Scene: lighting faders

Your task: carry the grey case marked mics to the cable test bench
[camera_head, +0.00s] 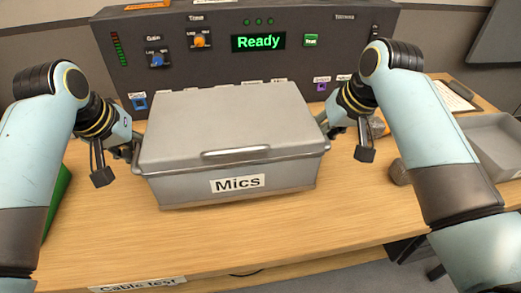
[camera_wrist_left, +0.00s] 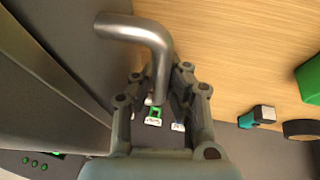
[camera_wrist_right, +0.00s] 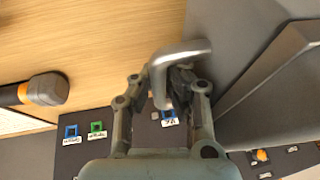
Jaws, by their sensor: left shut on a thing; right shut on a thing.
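The grey case (camera_head: 230,140) with a white "Mics" label (camera_head: 238,183) is level over the wooden cable test bench (camera_head: 250,232); I cannot tell whether it touches the top. The bench has a "Cable test" label (camera_head: 138,284) on its front edge. My left gripper (camera_head: 128,150) is at the case's left end, shut on a metal side handle (camera_wrist_left: 150,38). My right gripper (camera_head: 330,125) is at the right end, shut on the other metal handle (camera_wrist_right: 172,58). The lid is closed.
A dark tester console (camera_head: 160,30) with a green "Ready" display (camera_head: 258,42) stands behind the case. A microphone (camera_head: 399,172), a grey tray (camera_head: 490,145) and a clipboard (camera_head: 455,97) are at the right. A green object (camera_head: 57,200) is at the left. The bench front is clear.

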